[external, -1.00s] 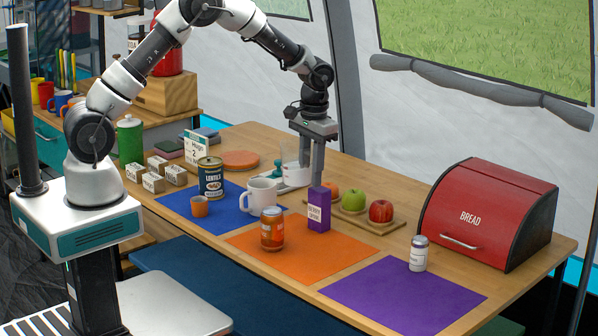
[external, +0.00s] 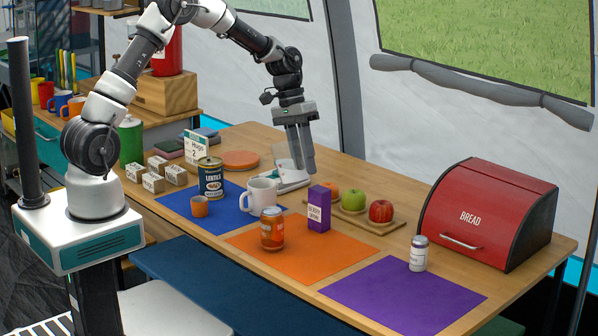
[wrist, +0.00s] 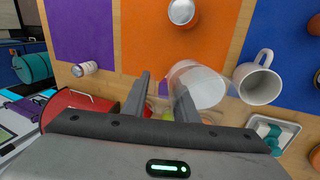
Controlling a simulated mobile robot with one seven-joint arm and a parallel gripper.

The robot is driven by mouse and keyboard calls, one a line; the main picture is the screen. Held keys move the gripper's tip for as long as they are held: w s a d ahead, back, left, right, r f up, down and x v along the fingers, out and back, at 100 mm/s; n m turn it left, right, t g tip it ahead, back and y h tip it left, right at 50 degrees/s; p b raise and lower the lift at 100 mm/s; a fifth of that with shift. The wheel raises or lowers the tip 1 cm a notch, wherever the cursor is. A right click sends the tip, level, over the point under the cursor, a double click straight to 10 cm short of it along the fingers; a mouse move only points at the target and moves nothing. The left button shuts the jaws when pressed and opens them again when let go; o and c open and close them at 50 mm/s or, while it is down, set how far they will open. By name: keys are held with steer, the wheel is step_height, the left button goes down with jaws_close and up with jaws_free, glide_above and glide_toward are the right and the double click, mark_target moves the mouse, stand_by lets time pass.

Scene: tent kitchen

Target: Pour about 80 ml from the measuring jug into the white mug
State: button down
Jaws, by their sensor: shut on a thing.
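The white mug (external: 262,195) stands upright on the blue mat, its handle to the left; it also shows in the wrist view (wrist: 257,84). My gripper (external: 301,172) is shut on the clear measuring jug (external: 282,162) and holds it behind and to the right of the mug. In the wrist view, the jug (wrist: 203,88) is beside my gripper's fingers (wrist: 163,86), with something whitish inside it. Its mouth is on the side toward the mug, and a gap shows between them. My fingers partly hide the jug in the external view, so its exact tilt and level are unclear.
A purple box (external: 319,208) and an orange jar (external: 272,228) stand near the mug. A tin (external: 210,178) and an orange cup (external: 200,207) are to its left. Apples lie on a board (external: 370,222). The purple mat (external: 400,300) is mostly clear.

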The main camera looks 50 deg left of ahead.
mark_target(296, 166)
steer(key=shift+w+a+f+h+b, duration=0.1)
steer(key=shift+a+h+b, duration=0.4)
steer(key=shift+a+h, duration=0.1)
steer(key=shift+a+f+h+b, duration=0.55)
steer(key=shift+h+b, duration=0.05)
steer(key=shift+b, duration=0.4)
steer(key=shift+a+f+h+b, duration=0.4)
steer(key=shift+a+f+b, duration=0.05)
steer(key=shift+b, duration=0.25)
steer(key=shift+r+h, duration=0.4)
steer(key=shift+r, duration=0.15)
steer(key=shift+a+h, duration=0.15)
steer(key=shift+h, duration=0.15)
steer(key=shift+a+r+h, duration=0.2)
steer(key=shift+r+h, duration=0.25)
steer(key=shift+h, duration=0.05)
steer(key=shift+a+r, duration=0.1)
steer(key=shift+r, duration=0.1)
steer(key=shift+a+r+h, duration=0.1)
steer(key=shift+r+h, duration=0.2)
steer(key=shift+h, duration=0.2)
steer(key=shift+b, duration=0.3)
